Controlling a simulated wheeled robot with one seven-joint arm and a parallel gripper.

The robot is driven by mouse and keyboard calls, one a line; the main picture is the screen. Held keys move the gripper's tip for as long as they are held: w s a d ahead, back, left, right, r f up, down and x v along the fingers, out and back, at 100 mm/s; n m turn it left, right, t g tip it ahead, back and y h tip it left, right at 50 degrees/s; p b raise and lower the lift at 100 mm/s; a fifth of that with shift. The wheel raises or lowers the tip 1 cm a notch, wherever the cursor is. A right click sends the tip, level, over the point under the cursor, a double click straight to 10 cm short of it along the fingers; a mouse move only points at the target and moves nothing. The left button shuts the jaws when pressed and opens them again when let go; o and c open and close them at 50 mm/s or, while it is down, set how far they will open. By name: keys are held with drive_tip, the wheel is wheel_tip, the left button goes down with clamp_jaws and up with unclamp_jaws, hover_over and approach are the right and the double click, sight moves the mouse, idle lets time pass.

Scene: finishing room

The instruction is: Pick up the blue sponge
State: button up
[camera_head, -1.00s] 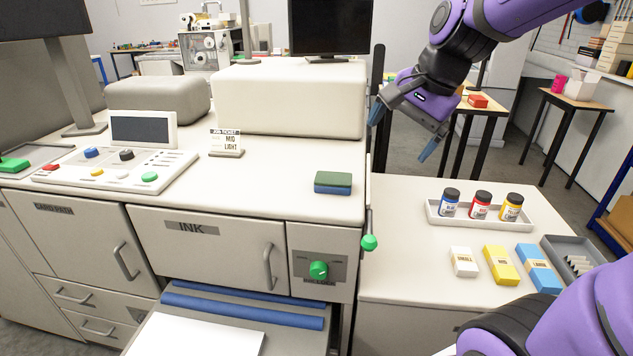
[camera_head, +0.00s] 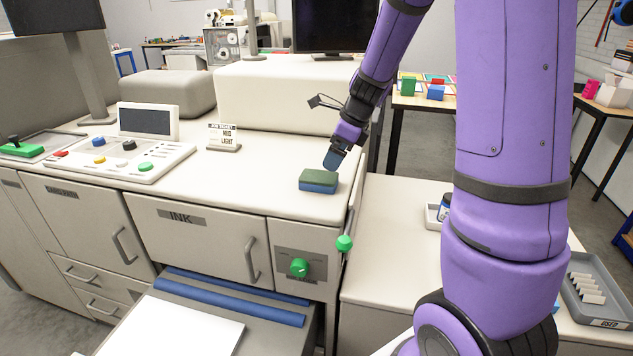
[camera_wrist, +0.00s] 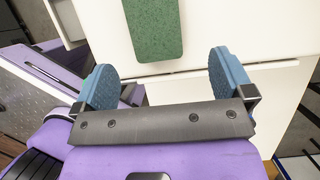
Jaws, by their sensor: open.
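The blue sponge (camera_head: 318,187) lies flat on the white top of the press, near its right edge. It has a green upper face, and in the wrist view that green face (camera_wrist: 153,28) shows at the top centre. My gripper (camera_head: 335,160) is above and just behind the sponge in the head view, apart from it. In the wrist view my gripper (camera_wrist: 165,75) has its two blue fingertips wide apart with nothing between them. The sponge lies ahead of the fingertips, its far end cut off by the frame.
A job ticket stand (camera_head: 223,138) and a control panel (camera_head: 125,159) are left of the sponge. A raised white housing (camera_head: 280,97) stands behind. A lever with a green knob (camera_head: 344,243) is at the right edge. My arm hides much of the right-hand counter (camera_head: 395,260).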

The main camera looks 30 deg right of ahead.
sight(323, 176)
drive_tip(key=shift+a+x, duration=0.15)
drive_tip(key=shift+x, duration=1.8)
drive_tip(key=shift+a+x, duration=0.15)
drive_tip(key=shift+x, duration=1.85)
drive_tip(key=shift+s+r, duration=0.1)
drive_tip(key=shift+c, duration=0.2)
drive_tip(key=c, duration=1)
drive_tip(key=shift+d+r, duration=0.1)
drive_tip(key=shift+r, duration=0.05)
drive_tip(key=shift+c, duration=0.2)
